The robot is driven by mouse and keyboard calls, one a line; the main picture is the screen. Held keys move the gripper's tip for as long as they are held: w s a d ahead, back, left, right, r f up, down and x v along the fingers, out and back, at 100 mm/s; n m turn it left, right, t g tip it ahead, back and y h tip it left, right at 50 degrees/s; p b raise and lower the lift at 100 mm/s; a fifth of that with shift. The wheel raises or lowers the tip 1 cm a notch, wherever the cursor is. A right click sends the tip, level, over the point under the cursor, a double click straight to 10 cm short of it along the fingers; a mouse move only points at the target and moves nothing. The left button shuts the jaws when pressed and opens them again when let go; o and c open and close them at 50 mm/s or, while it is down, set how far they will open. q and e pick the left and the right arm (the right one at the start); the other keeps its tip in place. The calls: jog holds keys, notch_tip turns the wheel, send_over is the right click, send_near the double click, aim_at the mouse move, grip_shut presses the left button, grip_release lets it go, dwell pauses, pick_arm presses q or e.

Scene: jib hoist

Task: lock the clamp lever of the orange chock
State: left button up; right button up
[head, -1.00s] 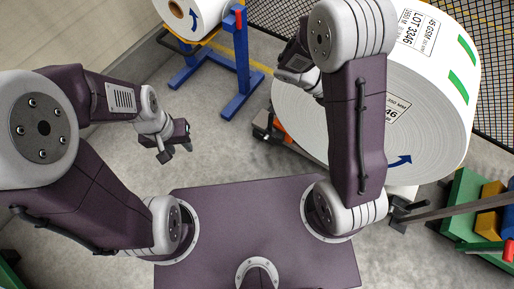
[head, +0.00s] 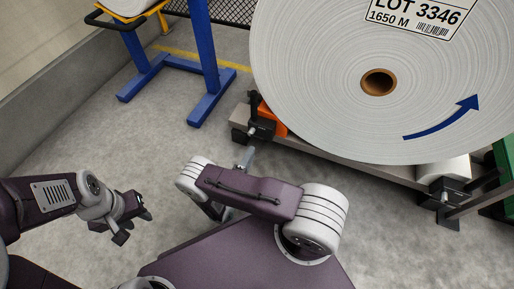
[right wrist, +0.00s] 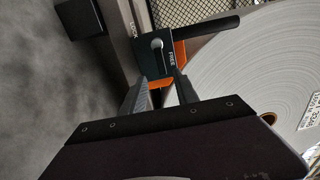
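The orange chock (head: 271,118) sits against the foot of the big paper roll (head: 330,90) in the head view. In the right wrist view, a strip of its orange (right wrist: 180,53) shows behind the dark clamp block (right wrist: 153,57). The block bears the word FREE, and LOCK is on the plate to its left. The black clamp lever (right wrist: 212,28) sticks out to the right, on the FREE side. My right gripper (right wrist: 163,78) is open, its fingers apart just short of the block, with nothing between them. My left gripper (head: 132,228) is open and empty, over bare floor.
The roll rests on a low grey cradle rail (head: 350,160) with a black bracket (head: 445,195) at its right. A blue stand (head: 205,70) is at the back left. A mesh fence is behind. The floor at left is clear.

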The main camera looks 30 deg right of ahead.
aim_at(258, 139)
jog(key=b+x, duration=0.5)
jog(key=x, duration=0.4)
jog(key=shift+d+r, duration=0.1)
grip_shut()
